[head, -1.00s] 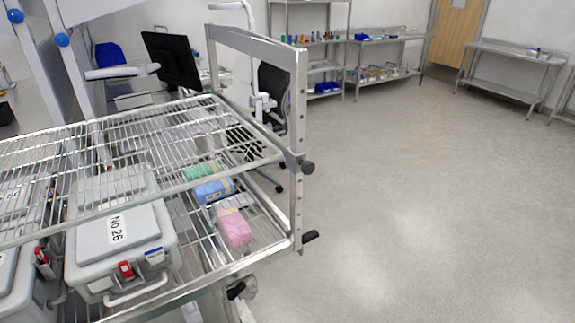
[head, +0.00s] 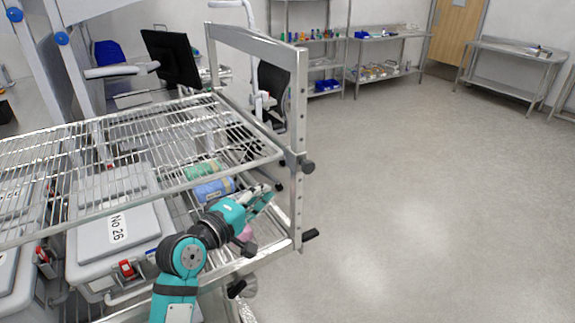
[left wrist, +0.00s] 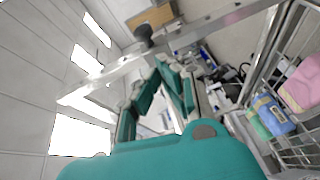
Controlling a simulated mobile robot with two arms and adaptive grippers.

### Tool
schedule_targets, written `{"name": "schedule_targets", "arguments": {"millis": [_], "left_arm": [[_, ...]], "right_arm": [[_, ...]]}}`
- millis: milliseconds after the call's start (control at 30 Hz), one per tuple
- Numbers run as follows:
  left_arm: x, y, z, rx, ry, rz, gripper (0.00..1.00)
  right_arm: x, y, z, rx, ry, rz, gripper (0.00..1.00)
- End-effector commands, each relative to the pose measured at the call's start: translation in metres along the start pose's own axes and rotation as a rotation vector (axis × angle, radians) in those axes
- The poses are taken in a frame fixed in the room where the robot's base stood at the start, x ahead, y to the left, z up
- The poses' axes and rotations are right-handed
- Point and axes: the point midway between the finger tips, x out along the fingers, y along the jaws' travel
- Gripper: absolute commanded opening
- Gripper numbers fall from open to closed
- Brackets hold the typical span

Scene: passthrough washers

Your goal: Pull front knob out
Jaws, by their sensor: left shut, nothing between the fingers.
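The upright metal frame at the rack's end carries a black round knob (head: 307,167) on its outer post. A black handle (head: 310,235) sticks out lower on the same post. My left gripper (head: 266,194) is over the lower shelf, to the left of the post and a little below the round knob, apart from it. In the left wrist view a dark knob (left wrist: 143,33) on a metal bar is beyond my left gripper (left wrist: 163,64). The gripper's fingers are shut with nothing between them. My right gripper is in neither view.
The wire upper shelf (head: 140,150) lies left of the post. Blue (head: 212,189) and green (head: 203,170) wrapped packs sit below it; a pink pack is mostly hidden by my arm. Floor to the right is clear.

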Motion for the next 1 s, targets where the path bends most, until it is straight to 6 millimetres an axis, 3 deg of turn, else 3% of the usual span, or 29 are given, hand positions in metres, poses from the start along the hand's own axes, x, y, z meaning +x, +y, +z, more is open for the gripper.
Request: {"name": "schedule_targets", "arguments": {"millis": [133,533,1000], "left_arm": [[0.007,0.016,-0.006,-0.056,0.005,0.048,0.00],[0.012,0.018,-0.006,-0.056,0.006,0.049,0.00],[0.089,0.022,-0.006,-0.055,0.005,0.046,0.00]], "right_arm": [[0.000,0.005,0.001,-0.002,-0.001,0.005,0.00],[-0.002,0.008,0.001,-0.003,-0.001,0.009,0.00],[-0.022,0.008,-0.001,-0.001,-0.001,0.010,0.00]]}}
